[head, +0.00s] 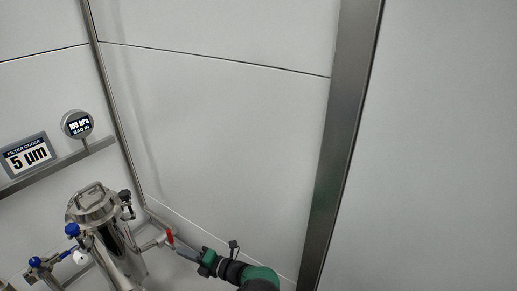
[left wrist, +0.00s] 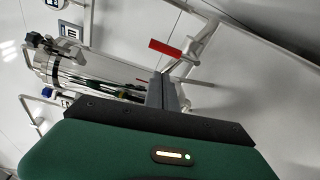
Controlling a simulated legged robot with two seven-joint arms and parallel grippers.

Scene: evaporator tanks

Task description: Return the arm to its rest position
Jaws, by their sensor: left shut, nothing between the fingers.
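My left gripper (head: 180,251), with grey fingers on a green and black body, is low in the head view, its arm coming in from the bottom edge. Its fingers are closed together and empty, and they point toward a valve with a red handle (head: 170,238). In the left wrist view the shut fingers (left wrist: 163,92) stand in the middle, with the red handle (left wrist: 165,48) just beyond their tips. A small gap shows there between tips and handle. My right gripper is in neither view.
A steel filter housing (head: 110,235) with pipes and blue-knobbed valves (head: 72,230) stands at lower left. A round gauge (head: 77,124) and a "5 µm" sign (head: 28,155) sit on a rail. Pale wall panels and a metal post (head: 342,150) fill the rest.

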